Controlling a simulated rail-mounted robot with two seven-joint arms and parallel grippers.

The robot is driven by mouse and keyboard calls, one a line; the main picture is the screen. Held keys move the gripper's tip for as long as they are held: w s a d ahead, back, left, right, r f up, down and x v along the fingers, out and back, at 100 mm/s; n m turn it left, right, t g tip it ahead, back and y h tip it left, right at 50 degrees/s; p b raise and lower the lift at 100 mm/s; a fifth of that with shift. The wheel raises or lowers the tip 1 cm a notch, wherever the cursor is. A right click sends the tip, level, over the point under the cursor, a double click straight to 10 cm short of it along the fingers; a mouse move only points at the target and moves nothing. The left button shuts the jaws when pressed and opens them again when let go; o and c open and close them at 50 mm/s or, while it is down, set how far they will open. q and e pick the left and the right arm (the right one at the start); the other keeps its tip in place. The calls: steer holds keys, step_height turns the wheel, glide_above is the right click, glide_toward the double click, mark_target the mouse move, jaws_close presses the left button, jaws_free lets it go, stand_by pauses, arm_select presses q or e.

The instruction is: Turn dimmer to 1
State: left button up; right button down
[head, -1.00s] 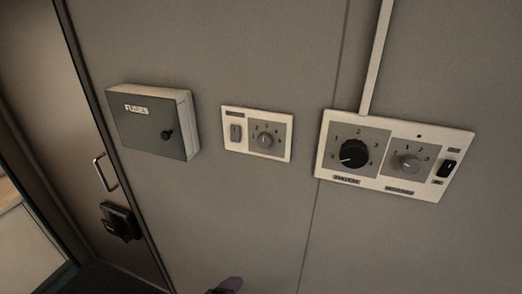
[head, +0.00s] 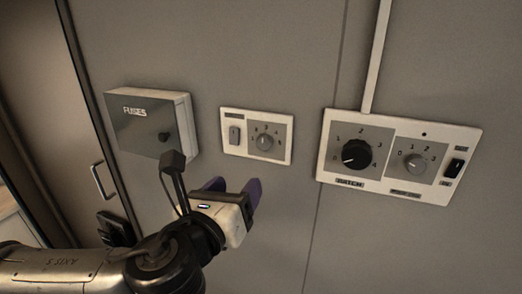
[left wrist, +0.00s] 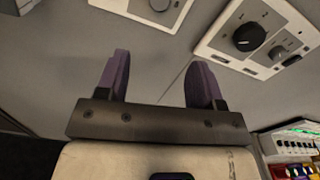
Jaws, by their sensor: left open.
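A small white wall panel (head: 228,146) holds a rocker switch (head: 234,135) and a grey knob (head: 265,142) with numbers around it. A wider panel (head: 325,172) to the right holds a large black knob (head: 356,154) and a small grey knob (head: 415,163), both on numbered dials. The labels are too blurred to tell which knob is the dimmer. My left gripper (head: 234,187) is open and empty below the small panel, apart from its knob. In the left wrist view, the small panel's knob (left wrist: 160,4) is at the top edge, beyond the purple fingers. My right gripper is out of view.
A dark fuse box (head: 140,125) juts from the wall left of the small panel. A black switch (head: 453,169) sits at the wide panel's right end. A conduit (head: 376,55) runs up from that panel. A door handle (head: 103,181) is at left. The wall between panels is clear.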

mark_target(263, 145)
arm_select(q)
steer(key=p+x, duration=0.1)
steer(key=x, duration=0.3)
steer(key=r+p+x, duration=0.1)
steer(key=p+x, duration=0.1)
steer(key=x, duration=0.2)
steer(key=p+x, duration=0.1)
steer(key=x, duration=0.3)
steer(key=shift+w+a+r, duration=0.15)
steer(key=shift+w+a, duration=0.05)
steer(key=shift+w, duration=0.1)
steer(key=shift+w+d+m+p, duration=0.3)
steer(key=shift+w+p, duration=0.15)
steer(key=shift+w, duration=0.2)
steer(key=c, duration=0.9)
